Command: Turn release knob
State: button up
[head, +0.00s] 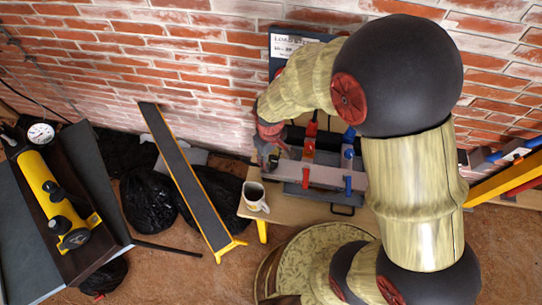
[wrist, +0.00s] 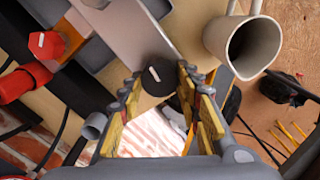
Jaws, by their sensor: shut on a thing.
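A round black knob (wrist: 158,77) with a small white mark sits at the end of a grey metal bar (wrist: 125,35) in the wrist view. My gripper (wrist: 157,84) has its fingertips on either side of this knob and is shut on it. In the head view my gripper (head: 266,150) is at the left end of the grey bar on the wooden bench, and the knob is hidden there. A red hexagonal knob (wrist: 46,45) with a white mark is up and left of my gripper in the wrist view. The frames do not label which one is the release knob.
A white mug (head: 255,197) stands on the bench corner close to my gripper; it also shows in the wrist view (wrist: 230,48). Red and blue clamps (head: 348,160) stand on the rig. A yellow pump (head: 50,195) with a gauge is far left. A brick wall is behind.

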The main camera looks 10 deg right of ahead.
aim_at(270, 160)
jog(key=shift+n, duration=0.7)
jog(key=shift+p, duration=0.35)
jog(key=o, duration=1.1)
jog(key=shift+o, duration=0.2)
notch_tip(270, 160, up, 12)
jog(key=shift+a, duration=0.1)
